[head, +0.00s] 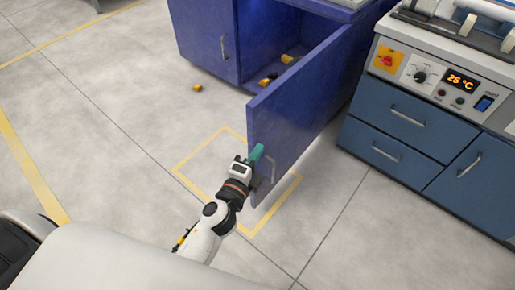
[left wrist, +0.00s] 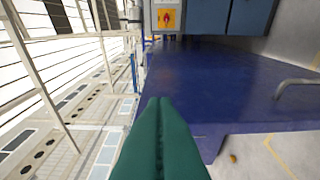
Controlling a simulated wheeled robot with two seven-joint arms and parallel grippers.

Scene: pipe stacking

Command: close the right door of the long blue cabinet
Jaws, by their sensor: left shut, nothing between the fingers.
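The long blue cabinet (head: 203,38) stands at the top of the head view, with its left door shut. Its right door (head: 305,105) stands wide open, swung out towards me. In the left wrist view the door (left wrist: 225,85) fills the middle, with a metal handle (left wrist: 297,84) at the right. My left gripper (head: 257,152) is at the free end of the door, near its handle side. Its teal fingers (left wrist: 160,135) are shut with nothing between them. I cannot tell whether they touch the door. My right gripper is not in view.
Small yellow and black pieces lie inside the cabinet (head: 268,79), and one yellow piece (head: 197,87) lies on the floor. A blue-grey drawer unit (head: 395,130) with a heater display stands close to the right.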

